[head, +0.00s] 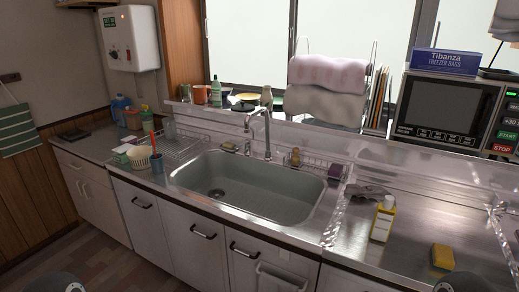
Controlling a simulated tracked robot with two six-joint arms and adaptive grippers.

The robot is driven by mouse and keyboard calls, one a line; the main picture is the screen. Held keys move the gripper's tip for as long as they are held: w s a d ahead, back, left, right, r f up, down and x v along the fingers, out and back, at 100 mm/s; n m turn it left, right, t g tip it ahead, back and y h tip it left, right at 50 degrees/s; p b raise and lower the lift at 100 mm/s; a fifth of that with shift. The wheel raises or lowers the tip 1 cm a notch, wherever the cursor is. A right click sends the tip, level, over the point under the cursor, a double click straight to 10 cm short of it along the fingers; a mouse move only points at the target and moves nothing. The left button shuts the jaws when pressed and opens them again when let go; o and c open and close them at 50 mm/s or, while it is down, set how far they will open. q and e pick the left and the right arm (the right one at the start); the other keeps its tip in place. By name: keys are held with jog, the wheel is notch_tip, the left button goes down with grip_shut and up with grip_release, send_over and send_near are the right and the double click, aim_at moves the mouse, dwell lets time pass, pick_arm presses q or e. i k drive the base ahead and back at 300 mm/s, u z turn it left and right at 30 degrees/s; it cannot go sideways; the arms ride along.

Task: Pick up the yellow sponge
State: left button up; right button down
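The yellow sponge (443,257) lies flat on the steel counter (405,265) at the lower right of the head view. It is a small block, and nothing lies on top of it. Only dark rounded parts of my own arms show at the bottom edge, one at the left and one at the right, just below the sponge. Neither gripper's fingers are in view.
A microwave (445,110) stands at the back right. The counter around the sponge is clear.

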aim_at(442, 255)
jog(key=u, duration=0.4)
jog(key=i, duration=0.85)
jog(key=z, duration=2.55)
jog(key=i, duration=0.15)
jog(key=u, duration=3.15)
